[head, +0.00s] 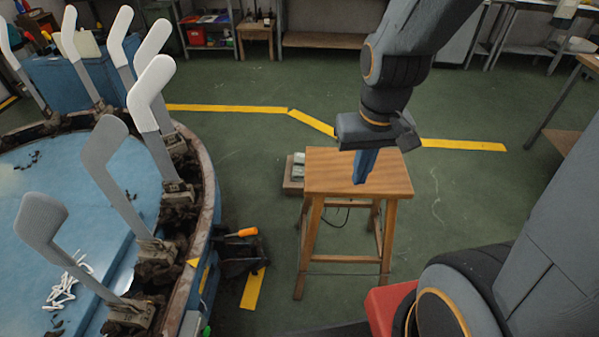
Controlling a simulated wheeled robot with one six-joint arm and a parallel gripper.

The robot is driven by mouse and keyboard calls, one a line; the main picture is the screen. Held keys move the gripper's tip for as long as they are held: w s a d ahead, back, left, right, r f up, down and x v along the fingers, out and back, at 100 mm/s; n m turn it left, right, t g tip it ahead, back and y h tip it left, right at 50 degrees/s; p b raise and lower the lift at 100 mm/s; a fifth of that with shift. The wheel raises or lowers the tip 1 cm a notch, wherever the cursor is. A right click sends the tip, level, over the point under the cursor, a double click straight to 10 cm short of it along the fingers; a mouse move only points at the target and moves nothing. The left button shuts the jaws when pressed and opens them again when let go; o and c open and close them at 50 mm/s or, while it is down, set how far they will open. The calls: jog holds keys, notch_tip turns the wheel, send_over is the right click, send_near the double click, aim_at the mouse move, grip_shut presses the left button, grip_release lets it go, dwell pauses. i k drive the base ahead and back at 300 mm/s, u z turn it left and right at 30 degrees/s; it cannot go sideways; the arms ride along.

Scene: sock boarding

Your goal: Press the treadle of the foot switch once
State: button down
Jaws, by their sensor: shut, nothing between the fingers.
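My gripper (360,181) is shut and empty, with its blue fingers together and pointing down. In the head view it shows in front of the top of a wooden stool (325,172); I cannot tell how far above the seat the tips are. What looks like the foot switch (298,171) is a small grey and whitish unit on a brownish block at the left side of the stool. The stool hides part of it. The gripper is to its right in the picture and apart from it. I cannot make out the treadle's position.
A round blue machine table (45,170) with several upright grey and white sock boards fills the left. A dark object with an orange handle (244,232) lies near its edge. A thin black cable (340,219) shows under the stool. Green floor behind is clear.

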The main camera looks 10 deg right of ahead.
aim_at(298, 170)
jog(key=z, duration=0.3)
jog(key=k, duration=0.4)
jog(key=z, duration=1.05)
jog(key=k, duration=1)
jog(key=z, duration=0.6)
jog(key=i, duration=2.85)
jog(key=u, duration=0.35)
jog(key=i, duration=2.15)
jog(key=u, duration=0.9)
jog(key=i, duration=1.35)
jog(key=u, duration=2)
jog(key=i, duration=0.95)
jog(key=u, duration=0.7)
